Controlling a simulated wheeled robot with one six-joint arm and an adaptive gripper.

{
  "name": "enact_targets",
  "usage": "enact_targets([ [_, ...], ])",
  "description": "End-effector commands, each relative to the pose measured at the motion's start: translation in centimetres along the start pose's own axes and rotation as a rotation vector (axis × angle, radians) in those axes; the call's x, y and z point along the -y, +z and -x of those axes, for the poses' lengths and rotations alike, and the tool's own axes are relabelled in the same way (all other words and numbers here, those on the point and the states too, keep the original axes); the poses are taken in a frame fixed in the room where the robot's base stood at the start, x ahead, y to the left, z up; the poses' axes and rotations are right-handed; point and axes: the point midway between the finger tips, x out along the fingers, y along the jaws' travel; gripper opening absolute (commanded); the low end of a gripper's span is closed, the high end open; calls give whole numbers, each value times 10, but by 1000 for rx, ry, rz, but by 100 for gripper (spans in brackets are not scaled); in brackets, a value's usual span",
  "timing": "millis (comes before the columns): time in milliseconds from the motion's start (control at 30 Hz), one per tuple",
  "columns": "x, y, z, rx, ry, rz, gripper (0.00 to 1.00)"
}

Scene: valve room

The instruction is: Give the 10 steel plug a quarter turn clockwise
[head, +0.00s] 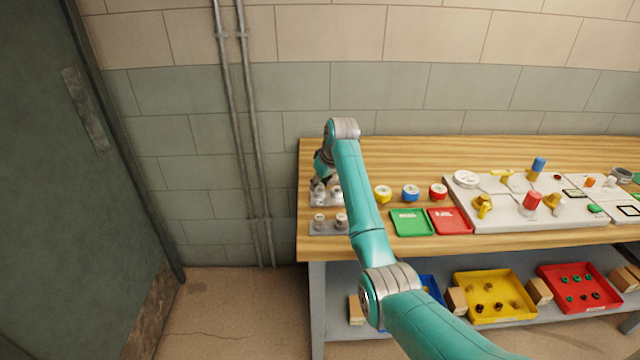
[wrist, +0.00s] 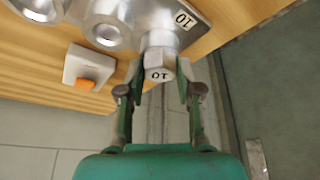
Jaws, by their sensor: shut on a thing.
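In the head view my gripper (head: 318,184) is low over the plate at the table's left end, and I cannot single out the 10 plug there.
Other steel plugs (wrist: 108,22) stand beside it. A white box with an orange button (wrist: 88,70) is near. Yellow, blue and red round pieces (head: 410,192), a green tray (head: 411,223) and a red tray (head: 450,221) lie to the right on the wooden table (head: 480,150).

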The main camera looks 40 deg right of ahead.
Motion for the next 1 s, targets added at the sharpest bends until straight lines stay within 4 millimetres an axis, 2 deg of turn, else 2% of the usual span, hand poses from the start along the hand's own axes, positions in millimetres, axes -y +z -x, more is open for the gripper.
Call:
enact_targets([
  [400,0,1,-1,2,1,-5,0],
  [700,1,1,-2,7,88,-212,0],
  [1000,1,1,-2,8,99,-242,0],
])
